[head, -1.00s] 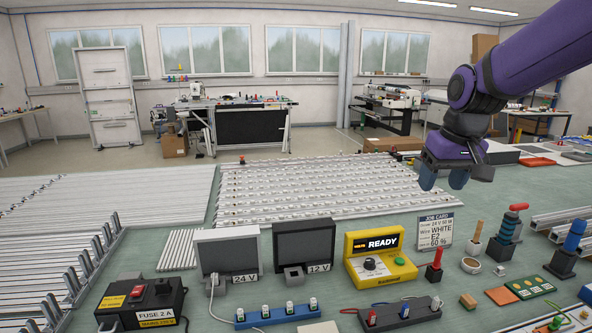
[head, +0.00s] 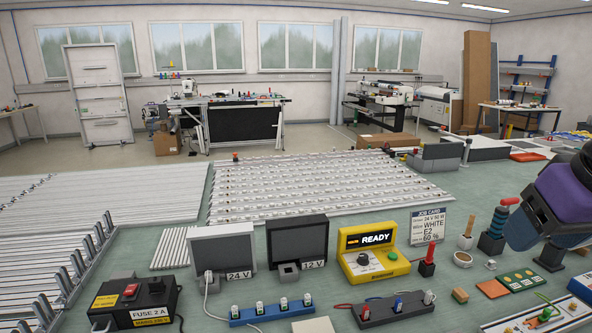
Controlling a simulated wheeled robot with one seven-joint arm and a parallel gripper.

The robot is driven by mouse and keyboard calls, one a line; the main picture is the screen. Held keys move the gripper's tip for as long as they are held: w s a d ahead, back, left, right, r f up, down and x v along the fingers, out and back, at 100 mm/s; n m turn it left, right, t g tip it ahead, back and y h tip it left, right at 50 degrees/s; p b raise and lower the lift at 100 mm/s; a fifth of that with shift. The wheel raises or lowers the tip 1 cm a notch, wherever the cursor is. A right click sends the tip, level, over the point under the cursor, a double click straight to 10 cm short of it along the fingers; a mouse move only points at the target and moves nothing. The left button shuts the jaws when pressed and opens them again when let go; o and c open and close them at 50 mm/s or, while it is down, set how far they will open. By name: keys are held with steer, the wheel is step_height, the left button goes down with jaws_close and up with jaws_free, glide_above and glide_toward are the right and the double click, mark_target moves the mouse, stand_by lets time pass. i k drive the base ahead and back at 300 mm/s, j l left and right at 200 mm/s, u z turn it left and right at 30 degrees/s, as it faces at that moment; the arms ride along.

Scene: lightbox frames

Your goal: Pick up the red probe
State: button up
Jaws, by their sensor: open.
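A red probe (head: 427,262) stands upright in a small dark holder, just right of the yellow tester (head: 372,257) and below the job card (head: 428,226). Its red upper part shows clear, with nothing touching it. My gripper (head: 542,232) is at the right edge, well to the right of the red probe and apart from it. It is open and I see nothing held. The right edge of the picture cuts off part of my arm, and its fingertips are hard to make out.
A dark ribbed tool with a red handle (head: 496,229) stands between the red probe and my gripper. A wooden-handled brush (head: 467,230) and a small cup (head: 463,260) are nearer the probe. A terminal block (head: 393,310) lies in front.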

mark_target(428, 260)
steer(key=l+u, duration=0.4)
steer(key=l, duration=1.45)
